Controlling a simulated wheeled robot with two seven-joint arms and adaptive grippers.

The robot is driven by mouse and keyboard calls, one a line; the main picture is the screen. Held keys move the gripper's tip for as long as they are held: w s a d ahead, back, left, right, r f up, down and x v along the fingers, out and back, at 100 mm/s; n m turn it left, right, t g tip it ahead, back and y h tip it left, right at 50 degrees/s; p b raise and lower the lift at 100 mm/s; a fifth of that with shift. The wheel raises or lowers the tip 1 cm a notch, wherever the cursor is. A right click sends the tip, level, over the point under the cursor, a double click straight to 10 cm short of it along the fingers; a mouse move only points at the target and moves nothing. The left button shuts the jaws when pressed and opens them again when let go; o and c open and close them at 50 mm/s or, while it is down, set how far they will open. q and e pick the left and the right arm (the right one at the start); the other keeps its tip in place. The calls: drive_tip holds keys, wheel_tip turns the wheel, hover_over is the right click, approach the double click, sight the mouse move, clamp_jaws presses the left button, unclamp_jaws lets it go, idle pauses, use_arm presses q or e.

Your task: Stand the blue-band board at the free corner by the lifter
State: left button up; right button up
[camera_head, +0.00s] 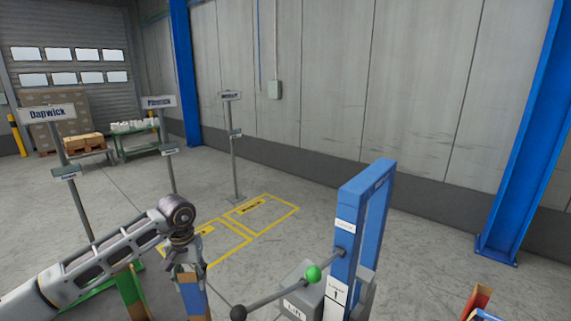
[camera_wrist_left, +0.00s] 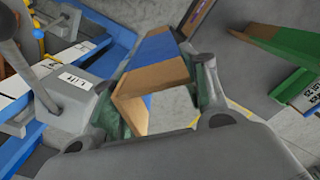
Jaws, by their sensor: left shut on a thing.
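My left gripper (camera_head: 187,268) is shut on the blue-band board (camera_head: 194,302), a brown board with a blue band. In the left wrist view the board (camera_wrist_left: 157,76) sits between the two finger pads and tilts across the picture. The lifter (camera_head: 345,240) is a blue upright frame with a grey box labelled LIFT, to the right of the gripper. The box also shows in the left wrist view (camera_wrist_left: 68,98). I cannot make out the free corner. My right gripper is out of view.
A green-and-brown piece (camera_head: 131,293) stands left of the held board, partly behind my arm. Yellow floor outlines (camera_head: 262,229) lie beyond the gripper. Sign posts (camera_head: 235,165) stand behind. A red and blue object (camera_head: 480,303) is at the lower right.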

use_arm(q)
drive_tip(key=s+d+f+m, duration=0.1)
drive_tip(key=s+d+f, duration=0.4)
drive_tip(key=s+f, duration=0.3)
wheel_tip(320, 180, down, 4)
drive_tip(key=s+f, duration=0.4)
drive_tip(key=f, duration=1.1)
drive_tip(key=shift+s, duration=0.1)
